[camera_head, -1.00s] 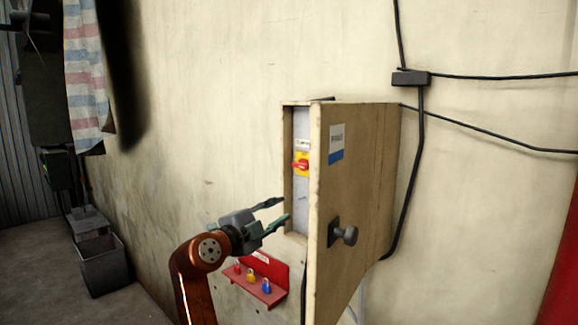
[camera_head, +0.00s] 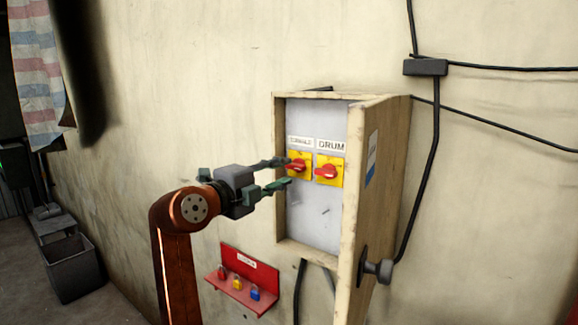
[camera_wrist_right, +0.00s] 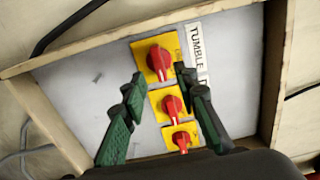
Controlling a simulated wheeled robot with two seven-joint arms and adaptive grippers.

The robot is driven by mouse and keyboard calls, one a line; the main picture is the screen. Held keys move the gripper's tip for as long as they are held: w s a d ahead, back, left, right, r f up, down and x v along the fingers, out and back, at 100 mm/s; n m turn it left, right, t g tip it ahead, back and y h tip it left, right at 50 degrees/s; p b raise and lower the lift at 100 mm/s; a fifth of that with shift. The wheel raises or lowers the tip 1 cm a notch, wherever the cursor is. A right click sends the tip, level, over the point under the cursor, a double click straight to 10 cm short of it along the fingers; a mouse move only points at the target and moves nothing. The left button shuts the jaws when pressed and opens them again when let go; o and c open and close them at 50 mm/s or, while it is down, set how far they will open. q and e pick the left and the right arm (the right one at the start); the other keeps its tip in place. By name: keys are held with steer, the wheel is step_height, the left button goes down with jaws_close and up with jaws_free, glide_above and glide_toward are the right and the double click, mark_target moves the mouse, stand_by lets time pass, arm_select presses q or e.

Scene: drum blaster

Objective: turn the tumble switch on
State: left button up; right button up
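The tumble switch is a red knob on a yellow plate inside an open wooden cabinet (camera_head: 320,230). In the head view the tumble switch (camera_head: 298,168) is the left one under its label. In the wrist view the tumble switch (camera_wrist_right: 159,60) is the topmost of three, beside the TUMBLE label (camera_wrist_right: 197,40). My right gripper (camera_head: 286,172) is open and empty in front of it, with fingertips close to its plate. In the wrist view the right gripper's (camera_wrist_right: 161,78) fingers lie either side of the knob's lower end; contact is unclear. My left gripper is out of view.
The DRUM switch (camera_head: 328,172) sits just right of the tumble switch. The wooden door (camera_head: 378,190) with a dark handle (camera_head: 378,269) stands at the cabinet's right side. A red padlock rack (camera_head: 243,285) hangs below. Black cables (camera_head: 436,150) run along the wall.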

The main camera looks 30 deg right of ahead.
mark_target(293, 168)
steer(key=x, duration=0.3)
steer(key=shift+w+p, duration=0.3)
steer(key=shift+p, duration=0.1)
steer(key=shift+w+d, duration=0.1)
steer(key=shift+d, duration=0.2)
steer(key=shift+f, duration=0.1)
steer(key=shift+c, duration=1.3)
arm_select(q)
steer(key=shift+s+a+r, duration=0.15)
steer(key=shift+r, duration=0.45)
arm_select(e)
jaws_close()
